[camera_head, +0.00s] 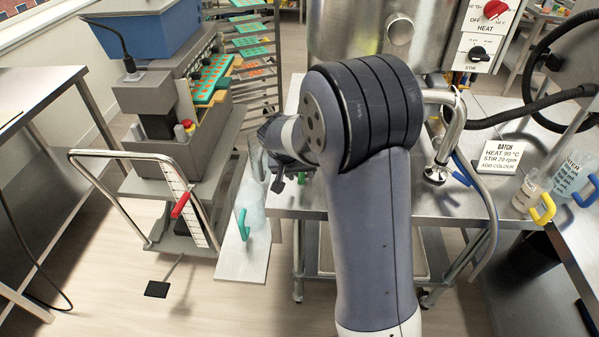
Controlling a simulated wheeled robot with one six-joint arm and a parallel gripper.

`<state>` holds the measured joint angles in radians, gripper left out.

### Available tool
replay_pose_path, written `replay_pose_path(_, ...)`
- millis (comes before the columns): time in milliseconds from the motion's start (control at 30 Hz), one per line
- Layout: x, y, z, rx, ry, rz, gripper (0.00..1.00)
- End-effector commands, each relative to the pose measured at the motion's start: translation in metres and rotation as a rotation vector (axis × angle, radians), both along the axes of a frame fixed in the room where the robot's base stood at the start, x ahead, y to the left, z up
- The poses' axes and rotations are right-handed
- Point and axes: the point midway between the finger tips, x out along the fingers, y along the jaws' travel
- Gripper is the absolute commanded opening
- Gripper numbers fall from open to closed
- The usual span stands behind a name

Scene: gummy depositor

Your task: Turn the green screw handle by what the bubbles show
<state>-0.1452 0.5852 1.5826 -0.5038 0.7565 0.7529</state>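My gripper (274,174) is mostly hidden behind my arm, near the left edge of the steel table. Its fingers are too small and covered to tell if they are open or shut. A clear jug with a green handle (243,225) stands on a pale board (243,262) just below and left of my gripper. A small green part (301,178) shows at the table's edge beside my arm; I cannot tell if it is the screw handle. The grey depositor (185,150) stands at the left, with a red-gripped lever (181,204) beside a white scale. No bubbles can be made out.
A steel kettle (345,35) stands behind my arm, with heat and stir knobs at right. A batch card (500,158) and jugs with yellow (543,210) and blue handles stand at right. A tray rack (252,60) is behind the depositor. Floor at lower left is mostly clear.

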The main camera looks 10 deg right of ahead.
Motion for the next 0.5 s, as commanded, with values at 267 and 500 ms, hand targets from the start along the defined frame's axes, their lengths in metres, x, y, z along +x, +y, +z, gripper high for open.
replay_pose_path(267, -0.0001, 0.0001, 0.0003, 0.000, 0.000, 0.000, 0.23)
replay_pose_path(500, -0.0001, 0.0001, 0.0004, 0.000, 0.000, 0.000, 0.04)
